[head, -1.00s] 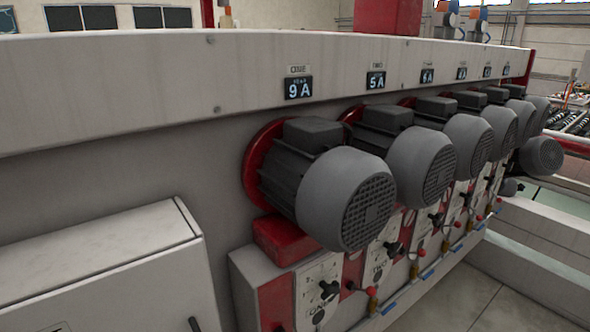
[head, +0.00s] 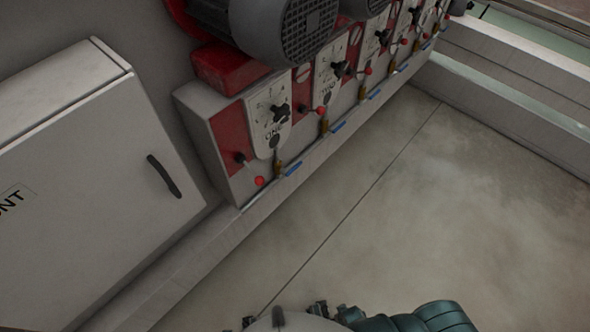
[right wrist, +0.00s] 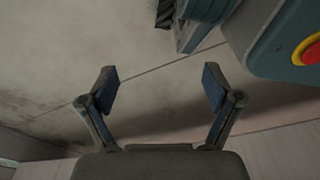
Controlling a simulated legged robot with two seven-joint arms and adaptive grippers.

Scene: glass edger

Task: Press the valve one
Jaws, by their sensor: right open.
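The panel marked ONE (head: 268,122) is on the nearest unit of the machine's low front in the head view. It carries a black knob (head: 280,113). A red-tipped lever (head: 260,181) sticks out at its lower left. A small brass valve with a blue handle (head: 292,169) sits below it at the edge. My right gripper (right wrist: 161,87) is open and empty in the right wrist view, above the floor, with none of the valves in that view. My left gripper is not in view.
A grey cabinet (head: 85,190) with a black handle stands left of the panel. Large grey motors (head: 290,30) overhang the panels, and similar panels run to the upper right. The floor (head: 400,210) in front is clear. A low ledge (head: 510,100) bounds it at the right.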

